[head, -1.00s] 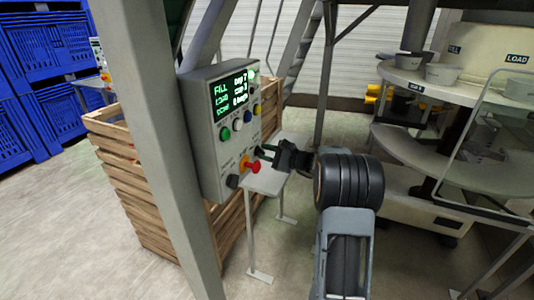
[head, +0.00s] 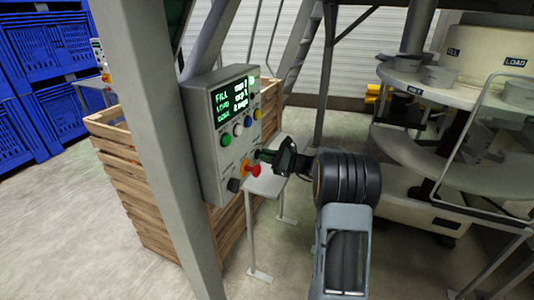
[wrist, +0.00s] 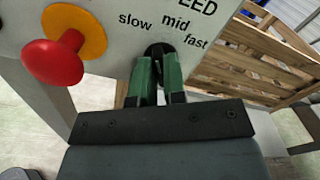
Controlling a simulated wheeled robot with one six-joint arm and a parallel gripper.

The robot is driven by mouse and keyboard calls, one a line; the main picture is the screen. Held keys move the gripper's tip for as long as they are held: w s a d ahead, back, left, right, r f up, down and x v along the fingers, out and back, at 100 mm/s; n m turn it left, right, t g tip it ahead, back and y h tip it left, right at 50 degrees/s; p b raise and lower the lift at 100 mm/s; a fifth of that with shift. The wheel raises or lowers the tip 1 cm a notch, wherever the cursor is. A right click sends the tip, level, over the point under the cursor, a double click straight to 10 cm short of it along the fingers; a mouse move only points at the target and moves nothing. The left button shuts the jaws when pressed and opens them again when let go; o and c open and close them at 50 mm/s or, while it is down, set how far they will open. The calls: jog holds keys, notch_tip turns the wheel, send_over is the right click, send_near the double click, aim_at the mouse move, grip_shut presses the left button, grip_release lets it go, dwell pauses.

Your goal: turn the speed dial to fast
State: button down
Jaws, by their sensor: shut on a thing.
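The speed dial (wrist: 158,48) is a small dark knob on the grey control box (head: 208,150), under the printed words slow, mid and fast in the wrist view. My gripper (wrist: 158,68) is shut on it, with a green fingertip on each side. In the head view my gripper (head: 262,156) reaches the box's face from the right, just above the red button. The fingers hide most of the dial, so I cannot tell which word it points at.
A red mushroom button (wrist: 52,62) on an orange plate sits close left of the dial in the wrist view. Coloured buttons and a lit screen (head: 230,97) are above. A wooden crate (head: 150,210) stands behind the box, and a round machine (head: 440,120) at right.

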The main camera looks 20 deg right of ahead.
jog(key=shift+w+d+r+m+p, duration=0.1)
jog(key=shift+m+p, duration=1.8)
jog(key=shift+m, duration=0.55)
jog(key=shift+w+d+f+m+p, duration=0.1)
jog(key=shift+m+p, duration=1.8)
jog(key=shift+m, duration=0.5)
jog(key=shift+w+d+r+m+p, duration=0.1)
jog(key=shift+m+p, duration=1.8)
jog(key=shift+m, duration=0.55)
jog(key=c, duration=1.2)
grip_release()
jog(key=shift+s, duration=0.1)
jog(key=b+v, duration=0.3)
jog(key=v, duration=1)
jog(key=shift+s+d, duration=0.25)
jog(key=shift+s, duration=0.05)
